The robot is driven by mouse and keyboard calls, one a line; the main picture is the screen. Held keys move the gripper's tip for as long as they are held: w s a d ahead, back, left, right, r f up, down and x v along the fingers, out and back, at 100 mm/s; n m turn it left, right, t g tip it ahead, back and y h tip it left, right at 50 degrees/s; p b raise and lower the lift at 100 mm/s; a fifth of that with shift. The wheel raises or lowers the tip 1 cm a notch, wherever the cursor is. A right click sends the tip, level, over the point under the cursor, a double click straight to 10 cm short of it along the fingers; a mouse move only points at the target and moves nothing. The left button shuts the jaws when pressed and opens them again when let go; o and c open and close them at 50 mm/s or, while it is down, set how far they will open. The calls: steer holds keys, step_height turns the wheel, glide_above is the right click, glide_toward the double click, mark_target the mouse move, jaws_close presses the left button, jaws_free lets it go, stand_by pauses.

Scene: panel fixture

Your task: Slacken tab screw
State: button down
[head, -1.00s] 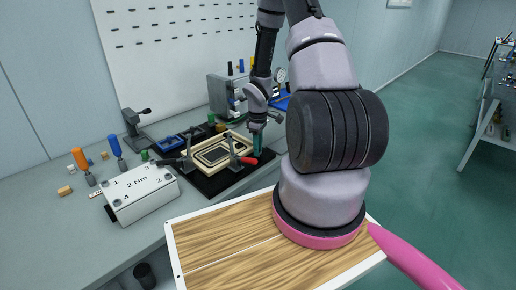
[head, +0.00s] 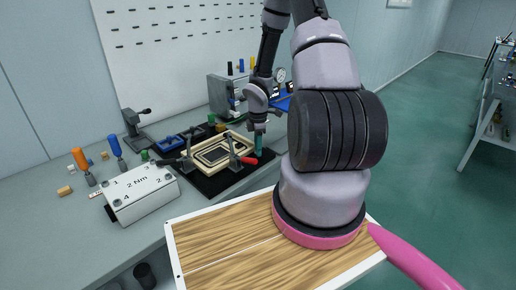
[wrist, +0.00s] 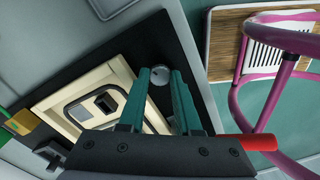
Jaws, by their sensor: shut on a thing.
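The tab screw (wrist: 160,76) shows in the wrist view as a small round silver head at the edge of the black base plate. My gripper (wrist: 160,74) has teal fingers, one on each side of the screw head, and is shut on it. In the head view my gripper (head: 259,153) points down at the right end of the black base plate (head: 217,183); the screw is hidden there. The cream-framed panel fixture (head: 196,158) lies on the plate, left of my gripper.
A clamp with a red handle (head: 249,161) stands close to my gripper; the handle also shows in the wrist view (wrist: 252,142). A white block marked 2 Nm (head: 142,193) and orange and blue drivers (head: 116,147) stand left. A wood-topped surface (head: 220,245) is in front.

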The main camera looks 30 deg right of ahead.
stand_by(0.4)
steer(key=c, duration=0.6)
jaws_free()
step_height(320, 180, up, 11)
steer(key=s+a+r+m+t+h, duration=0.1)
steer(key=s+a+r+m, duration=0.3)
steer(key=r, duration=0.6)
steer(key=s+r+m+t+h, duration=0.15)
steer(key=r+m, duration=0.35)
steer(key=r, duration=0.6)
steer(key=s+a+r+m+t+y, duration=0.2)
steer(key=s+a+r+m, duration=0.2)
steer(key=s+r, duration=0.3)
steer(key=s+a+r+m+t+y, duration=0.2)
steer(key=s+a+r+m, duration=0.2)
steer(key=s+r+m, duration=0.2)
steer(key=shift+s+a+r+m+y, duration=0.4)
steer(key=shift+s+r, duration=0.2)
steer(key=shift+s, duration=0.35)
